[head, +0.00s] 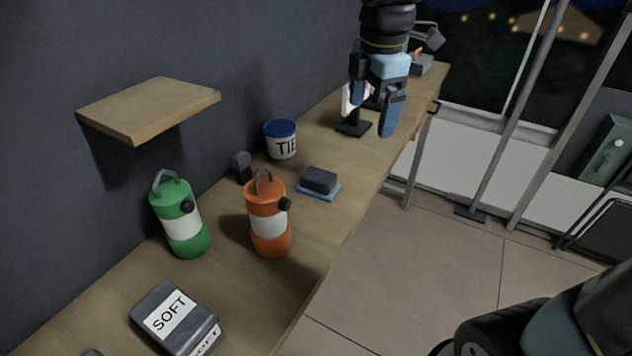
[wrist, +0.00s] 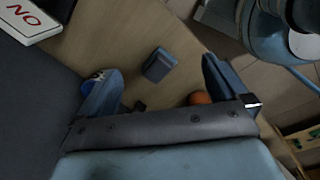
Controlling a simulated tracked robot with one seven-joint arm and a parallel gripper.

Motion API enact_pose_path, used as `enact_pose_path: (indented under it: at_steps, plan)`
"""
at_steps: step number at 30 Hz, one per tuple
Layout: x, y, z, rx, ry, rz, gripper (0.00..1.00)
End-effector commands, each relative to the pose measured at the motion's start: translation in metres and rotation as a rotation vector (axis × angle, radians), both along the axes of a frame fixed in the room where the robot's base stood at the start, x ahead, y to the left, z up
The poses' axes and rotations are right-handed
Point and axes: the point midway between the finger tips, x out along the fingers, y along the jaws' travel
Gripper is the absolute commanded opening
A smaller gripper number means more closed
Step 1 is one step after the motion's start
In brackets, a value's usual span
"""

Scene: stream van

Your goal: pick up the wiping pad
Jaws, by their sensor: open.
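The wiping pad is probably the dark block on a thin blue base (head: 320,181), lying flat on the wooden counter in the head view. In the wrist view it shows as a grey-blue block (wrist: 159,65) between and beyond my fingertips. My gripper (head: 376,112) hangs over the counter, farther along it than the pad, with its fingers pointing down. It is open and empty, and the two fingers stand wide apart in the wrist view (wrist: 160,82). No contact with the pad shows.
A green bottle (head: 181,222) and a SOFT box (head: 176,318) are nearer. A NO sign (wrist: 25,17) stands beyond. The counter's right edge is close.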

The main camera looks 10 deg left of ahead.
Motion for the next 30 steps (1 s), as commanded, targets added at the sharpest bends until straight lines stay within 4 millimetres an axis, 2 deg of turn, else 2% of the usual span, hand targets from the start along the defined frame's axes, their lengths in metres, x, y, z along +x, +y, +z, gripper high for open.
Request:
enact_pose_path:
  at_steps: [1, 3, 6, 10, 17, 24, 30]
  plan:
    - [0.002, 0.019, -0.007, -0.019, 0.023, 0.127, 1.0]
    - [0.003, 0.041, -0.014, -0.039, 0.048, 0.292, 1.0]
    - [0.003, 0.066, -0.022, -0.056, 0.076, 0.485, 1.0]
    - [0.001, 0.086, -0.029, -0.068, 0.099, 0.647, 1.0]
    - [0.0, 0.096, -0.047, -0.072, 0.111, 0.726, 1.0]
    - [0.0, 0.095, -0.089, -0.072, 0.113, 0.722, 1.0]
    - [0.0, 0.095, -0.113, -0.072, 0.11, 0.723, 1.0]
